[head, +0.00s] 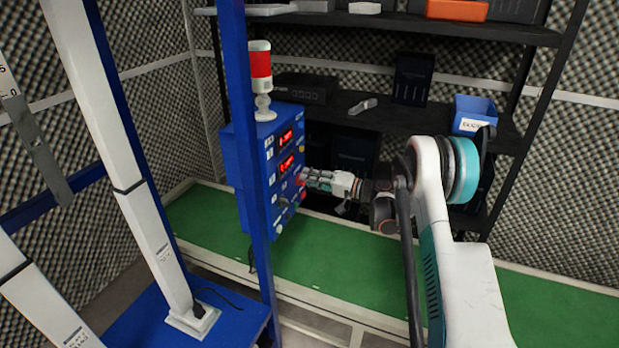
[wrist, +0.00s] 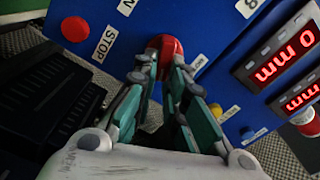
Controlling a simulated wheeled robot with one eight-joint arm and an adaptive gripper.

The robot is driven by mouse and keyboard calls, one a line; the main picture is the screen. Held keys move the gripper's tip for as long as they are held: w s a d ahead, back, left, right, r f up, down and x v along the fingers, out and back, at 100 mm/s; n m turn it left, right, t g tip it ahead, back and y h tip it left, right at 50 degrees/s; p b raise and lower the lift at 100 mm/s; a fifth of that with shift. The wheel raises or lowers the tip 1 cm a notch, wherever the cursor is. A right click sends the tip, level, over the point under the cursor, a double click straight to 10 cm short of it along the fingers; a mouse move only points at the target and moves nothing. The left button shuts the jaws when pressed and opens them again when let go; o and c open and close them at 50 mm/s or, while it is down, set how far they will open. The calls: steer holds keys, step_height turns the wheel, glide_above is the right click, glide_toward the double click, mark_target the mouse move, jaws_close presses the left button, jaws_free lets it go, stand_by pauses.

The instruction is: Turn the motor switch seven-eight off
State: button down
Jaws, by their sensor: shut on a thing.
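A blue control box (head: 245,200) carries red displays, knobs, buttons and white labels on its face. My gripper (head: 303,179) reaches it from the right, at the right part of that face. In the wrist view my gripper (wrist: 164,66) is shut on a round red knob (wrist: 163,43), one finger on each side. The fingers hide its lower part, so its turn position cannot be told. A label reading STOP (wrist: 105,44) lies to its left. No label reading seven-eight can be made out, so I cannot tell which control is the motor switch.
Two lit displays (wrist: 283,50) are at the right. A red and white beacon (head: 261,70) stands on the box. A blue post (head: 243,120) stands before it. Black shelves (head: 385,118) with a blue bin (head: 474,113) are behind.

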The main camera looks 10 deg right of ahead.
steer(key=shift+f+m, duration=0.2)
steer(key=shift+m, duration=0.9)
steer(key=shift+f+m, duration=0.2)
steer(key=shift+m, duration=0.9)
steer(key=shift+d, duration=0.1)
steer(key=c, duration=1.6)
jaws_free()
steer(key=shift+c, duration=0.2)
steer(key=v, duration=1.2)
steer(key=shift+w, duration=0.1)
